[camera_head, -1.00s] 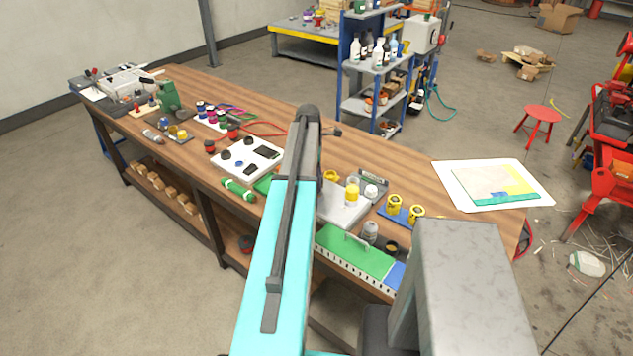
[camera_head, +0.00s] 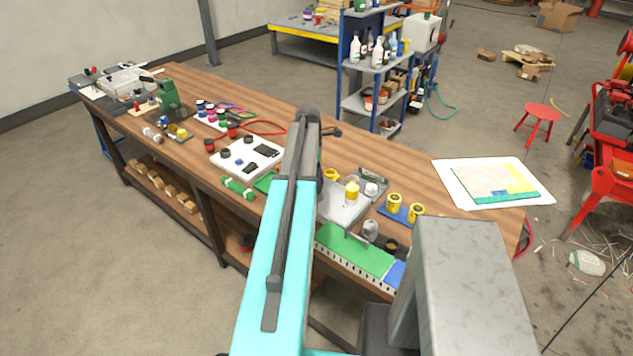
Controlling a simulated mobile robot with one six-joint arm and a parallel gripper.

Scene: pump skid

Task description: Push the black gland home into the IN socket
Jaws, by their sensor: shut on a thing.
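My arm, with its cyan link and dark upper joint, rises across the middle of the camera_head view. My gripper and anything in it are hidden behind this arm. A white panel (camera_head: 238,171) with several black round and square parts lies on the bench just left of the arm. A grey plate (camera_head: 336,208) with a yellow-capped part (camera_head: 352,191) lies just right of the arm. I cannot make out the IN marking or tell which black part, if any, is the gland.
The wooden bench (camera_head: 290,110) is crowded along its near edge. A white sheet (camera_head: 455,186) lies at the right end. A blue shelf cart (camera_head: 352,100) stands behind.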

